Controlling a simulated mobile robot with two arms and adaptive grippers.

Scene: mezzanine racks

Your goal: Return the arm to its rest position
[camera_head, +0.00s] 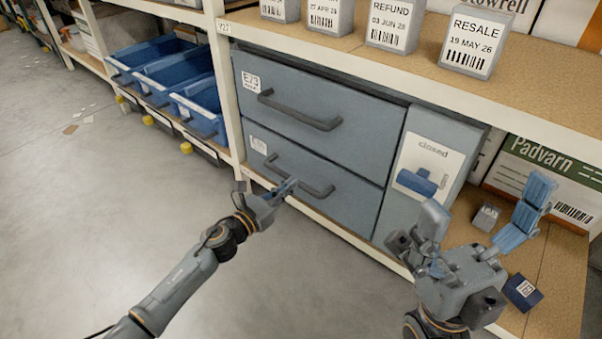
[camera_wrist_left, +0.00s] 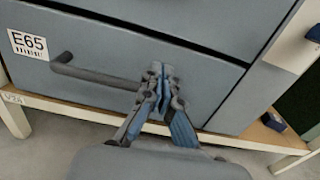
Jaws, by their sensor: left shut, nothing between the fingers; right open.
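My left gripper (camera_head: 288,186) is shut and empty in front of the lower grey drawer (camera_head: 310,207) in the head view. Its fingertips overlap the dark handle of that drawer in the picture; I cannot tell whether they touch it. In the left wrist view my left gripper (camera_wrist_left: 160,75) points at the drawer front, by the right end of the handle (camera_wrist_left: 95,73). My right gripper (camera_head: 485,225) is open and empty at the lower right, with its fingers spread wide in front of the lower shelf. Both drawers look closed.
The upper drawer (camera_head: 315,118) sits above, beside a panel with a "closed" sign (camera_head: 425,170). Blue bins (camera_head: 155,65) stand to the left. Labelled boxes (camera_head: 474,42) stand on the upper shelf. A small grey box (camera_head: 486,217) and a dark blue box (camera_head: 522,292) lie near my right gripper.

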